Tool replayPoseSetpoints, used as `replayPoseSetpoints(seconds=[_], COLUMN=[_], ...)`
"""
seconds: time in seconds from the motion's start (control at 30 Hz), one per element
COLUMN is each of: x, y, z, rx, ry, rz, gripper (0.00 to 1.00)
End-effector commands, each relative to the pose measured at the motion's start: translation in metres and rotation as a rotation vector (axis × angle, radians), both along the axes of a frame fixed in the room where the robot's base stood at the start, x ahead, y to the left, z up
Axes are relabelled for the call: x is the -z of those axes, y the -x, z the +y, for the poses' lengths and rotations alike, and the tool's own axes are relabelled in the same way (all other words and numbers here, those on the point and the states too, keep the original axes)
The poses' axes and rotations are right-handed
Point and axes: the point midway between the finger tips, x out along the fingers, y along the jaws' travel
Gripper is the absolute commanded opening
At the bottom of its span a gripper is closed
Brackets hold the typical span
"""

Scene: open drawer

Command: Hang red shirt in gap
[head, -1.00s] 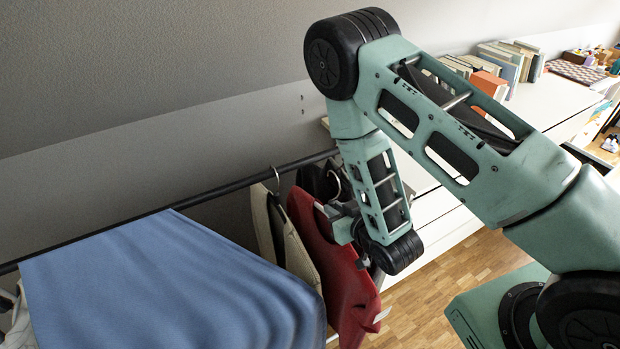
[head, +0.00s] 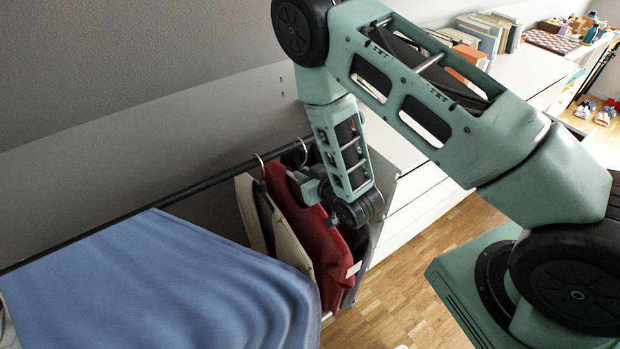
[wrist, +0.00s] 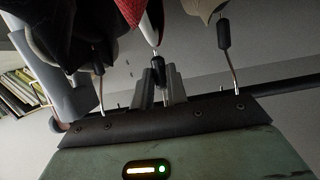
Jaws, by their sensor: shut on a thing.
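The red shirt (head: 318,245) hangs upright between a beige garment (head: 288,240) on its left and a dark garment (head: 362,248) on its right. In the wrist view a strip of the red shirt (wrist: 130,9) shows at the top, beside its white hanger. My gripper (wrist: 160,86) is shut on the dark neck of that hanger, below its hook. In the head view my gripper (head: 312,188) is at the shirt's upper right, close to the black rod (head: 170,199). The hook's end is hidden, so I cannot tell whether it rests on the rod.
Hooks of the neighbouring dark garment (wrist: 65,35) and beige garment (wrist: 203,8) stand on either side of my fingers. A white drawer unit (head: 420,200) is to the right, with free wooden floor (head: 420,275) in front.

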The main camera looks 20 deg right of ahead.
Motion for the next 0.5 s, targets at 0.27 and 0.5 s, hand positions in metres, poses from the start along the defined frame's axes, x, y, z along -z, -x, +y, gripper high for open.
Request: replayPoseSetpoints(seconds=[0.27, 0.5], x=[-0.001, -0.001], y=[-0.022, -0.039], z=[0.005, 0.008], rx=[-0.001, -0.001], ry=[-0.001, -0.001], rz=[-0.003, -0.002], gripper=[0.0, 0.0])
